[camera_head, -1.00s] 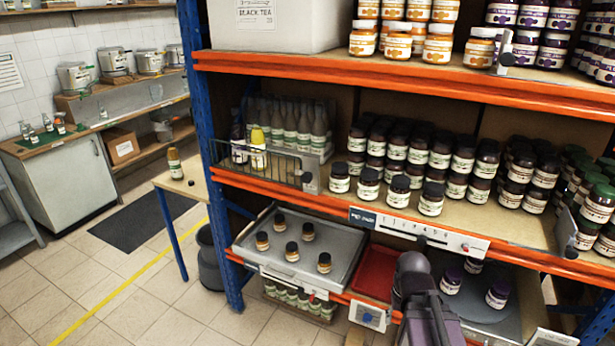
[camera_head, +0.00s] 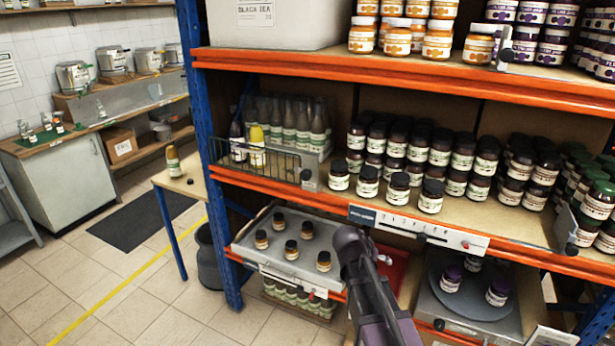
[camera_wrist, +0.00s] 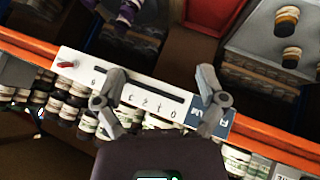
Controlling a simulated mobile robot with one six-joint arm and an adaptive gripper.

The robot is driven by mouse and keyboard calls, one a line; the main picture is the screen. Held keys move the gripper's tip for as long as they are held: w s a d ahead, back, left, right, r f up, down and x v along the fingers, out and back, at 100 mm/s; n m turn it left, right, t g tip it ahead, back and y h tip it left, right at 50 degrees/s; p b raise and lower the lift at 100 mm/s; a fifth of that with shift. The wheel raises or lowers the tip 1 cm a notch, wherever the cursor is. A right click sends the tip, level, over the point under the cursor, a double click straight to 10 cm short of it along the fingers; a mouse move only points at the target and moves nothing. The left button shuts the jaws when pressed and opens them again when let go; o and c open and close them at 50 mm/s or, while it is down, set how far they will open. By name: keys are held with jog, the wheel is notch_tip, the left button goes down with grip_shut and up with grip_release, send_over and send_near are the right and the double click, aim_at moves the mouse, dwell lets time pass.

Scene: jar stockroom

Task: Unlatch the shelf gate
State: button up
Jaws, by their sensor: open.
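The wire shelf gate (camera_head: 252,158) stands upright at the left front of the middle shelf, before several bottles. A grey upright bracket with a small knob (camera_head: 309,177), apparently its latch, is at its right end. I cannot tell whether it is fastened. My gripper (camera_head: 352,240) is below and right of this bracket, apart from it, in front of the lower shelf. In the wrist view my gripper (camera_wrist: 161,78) has its fingers spread and nothing between them. They show over the white slotted panel (camera_wrist: 125,88) on the shelf edge. The gate is not clear in the wrist view.
Several dark jars (camera_head: 398,188) stand close behind the shelf's front edge. A grey tray (camera_head: 272,258) with several small jars sits on the lower shelf, left of my gripper. A red tray (camera_head: 396,266) is partly hidden by my arm. The aisle floor (camera_head: 150,270) is open.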

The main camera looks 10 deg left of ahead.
jog(key=w+a+r+t+h, duration=0.2)
jog(key=w+a+r+t, duration=0.4)
jog(key=w+a, duration=0.5)
jog(key=t+y+b, duration=0.1)
jog(key=t+y, duration=0.1)
jog(key=t, duration=0.4)
send_near(305, 176)
jog(key=v, duration=0.2)
jog(key=shift+a+n, duration=0.15)
jog(key=shift+n, duration=0.25)
jog(key=x, duration=1.3)
jog(key=shift+w, duration=0.35)
jog(key=c, duration=1.2)
